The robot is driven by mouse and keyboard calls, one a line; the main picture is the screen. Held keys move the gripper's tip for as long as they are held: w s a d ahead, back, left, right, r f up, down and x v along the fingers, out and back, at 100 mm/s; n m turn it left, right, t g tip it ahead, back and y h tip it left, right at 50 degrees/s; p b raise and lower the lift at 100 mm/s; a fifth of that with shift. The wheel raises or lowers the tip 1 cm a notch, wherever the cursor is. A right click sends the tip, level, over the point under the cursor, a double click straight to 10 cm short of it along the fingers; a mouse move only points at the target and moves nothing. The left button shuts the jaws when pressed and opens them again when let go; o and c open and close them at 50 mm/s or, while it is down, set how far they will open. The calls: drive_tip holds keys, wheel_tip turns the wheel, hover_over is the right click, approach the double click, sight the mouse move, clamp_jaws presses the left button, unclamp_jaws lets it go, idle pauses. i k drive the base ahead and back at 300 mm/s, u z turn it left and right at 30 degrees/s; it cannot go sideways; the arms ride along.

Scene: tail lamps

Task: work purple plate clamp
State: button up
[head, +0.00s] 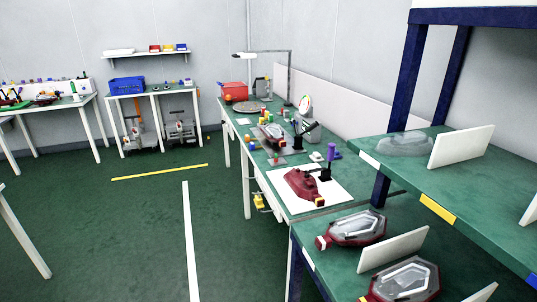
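The plate clamp has an upright purple handle (331,151) and a small dark body (325,173). It stands at the far right edge of a white plate (334,192) on the long green-topped bench. A dark red lamp housing (301,184) lies on that plate, just left of the clamp. The clamp is too small here to tell whether it grips the plate or the housing. My gripper is not in view.
A shelf rack (398,74) with blue posts stands at the right and holds tail lamps (357,229) between white dividers. Coloured small parts and a black fixture (305,133) crowd the bench behind the plate.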

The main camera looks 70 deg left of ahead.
sight(331, 149)
drive_tip(key=u, duration=2.2)
drive_tip(key=i, duration=0.55)
drive_tip(key=u, duration=0.8)
drive_tip(key=i, duration=1.35)
drive_tip(key=z, duration=0.85)
drive_tip(key=i, duration=0.35)
drive_tip(key=z, duration=0.3)
